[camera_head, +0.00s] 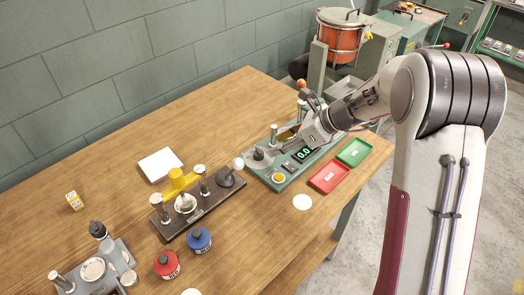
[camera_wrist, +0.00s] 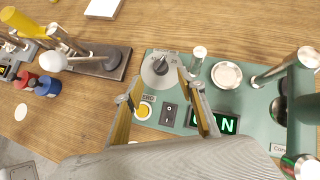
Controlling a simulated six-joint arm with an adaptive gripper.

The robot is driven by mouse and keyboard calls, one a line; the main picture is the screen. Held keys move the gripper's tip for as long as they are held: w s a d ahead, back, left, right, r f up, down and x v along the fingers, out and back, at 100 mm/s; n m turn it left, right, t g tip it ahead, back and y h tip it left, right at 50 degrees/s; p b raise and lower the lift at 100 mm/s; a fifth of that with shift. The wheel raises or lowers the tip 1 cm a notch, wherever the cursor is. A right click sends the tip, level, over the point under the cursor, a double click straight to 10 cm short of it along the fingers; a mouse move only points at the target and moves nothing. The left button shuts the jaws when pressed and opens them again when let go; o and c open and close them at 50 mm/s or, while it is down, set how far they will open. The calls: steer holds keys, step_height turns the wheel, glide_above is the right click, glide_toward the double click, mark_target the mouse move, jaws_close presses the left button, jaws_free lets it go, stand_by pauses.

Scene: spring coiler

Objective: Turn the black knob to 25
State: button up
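The black knob (camera_wrist: 160,65) sits on a round grey dial at the upper left corner of the green machine plate (camera_wrist: 238,92) in the wrist view. In the head view the grey dial (camera_head: 258,157) is at the plate's left end. My gripper (camera_wrist: 155,85) is open and empty, its two fingers spread just short of the knob, apparently above the plate. Whether a finger touches the dial cannot be told. Dial markings are too small to read.
A black rocker switch (camera_wrist: 168,114) and a yellow button (camera_wrist: 144,110) lie close to my fingers. Metal posts (camera_wrist: 197,58) rise from the plate. Red (camera_head: 329,177) and green (camera_head: 354,152) trays are at its right. Another device with a white ball lever (camera_head: 238,163) stands left.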

mark_target(261, 152)
steer(key=shift+a, duration=0.1)
steer(key=shift+x, duration=3.85)
steer(key=c, duration=1.1)
